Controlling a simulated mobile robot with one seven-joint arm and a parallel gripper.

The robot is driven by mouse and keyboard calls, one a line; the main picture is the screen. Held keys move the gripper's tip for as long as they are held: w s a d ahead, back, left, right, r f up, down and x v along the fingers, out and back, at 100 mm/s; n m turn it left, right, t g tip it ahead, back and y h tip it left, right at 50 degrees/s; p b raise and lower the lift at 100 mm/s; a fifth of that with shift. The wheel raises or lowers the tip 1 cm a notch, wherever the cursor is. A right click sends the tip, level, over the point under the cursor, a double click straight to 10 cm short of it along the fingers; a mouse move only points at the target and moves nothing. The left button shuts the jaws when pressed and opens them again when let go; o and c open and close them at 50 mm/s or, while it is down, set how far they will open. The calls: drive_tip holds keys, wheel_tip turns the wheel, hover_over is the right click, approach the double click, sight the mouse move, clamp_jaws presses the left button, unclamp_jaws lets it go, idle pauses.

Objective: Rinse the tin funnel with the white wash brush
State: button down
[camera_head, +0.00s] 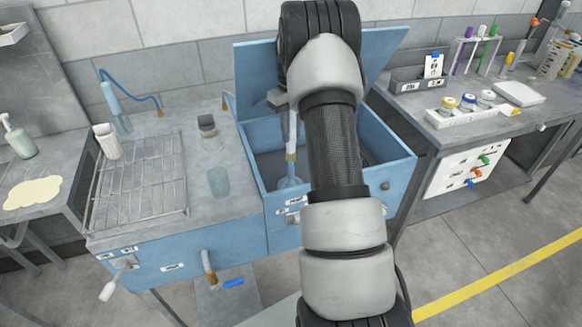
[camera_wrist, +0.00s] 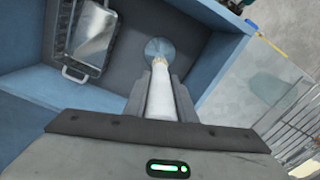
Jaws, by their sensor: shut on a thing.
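My gripper (camera_wrist: 160,80) is shut on the white wash brush (camera_wrist: 159,96). The brush's white handle runs between the two grey fingers. Its brass collar and pale blue round bristle head point away from the wrist. In the head view the brush (camera_head: 291,132) hangs bristles down inside the blue open-topped box (camera_head: 398,168). I cannot tell whether the bristles touch the box floor. My gripper (camera_head: 283,100) is partly hidden behind my arm there. I cannot make out the tin funnel in either view; my arm covers much of the box.
The box's lid (camera_head: 255,72) stands raised behind. In the wrist view a metal tray with handles (camera_wrist: 92,38) lies in the box. A right-hand bench (camera_head: 420,105) holds jars.

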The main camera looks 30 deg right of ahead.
idle(0.4)
wheel_tip(320, 180, up, 7)
drive_tip(key=p, duration=0.5)
idle(0.5)
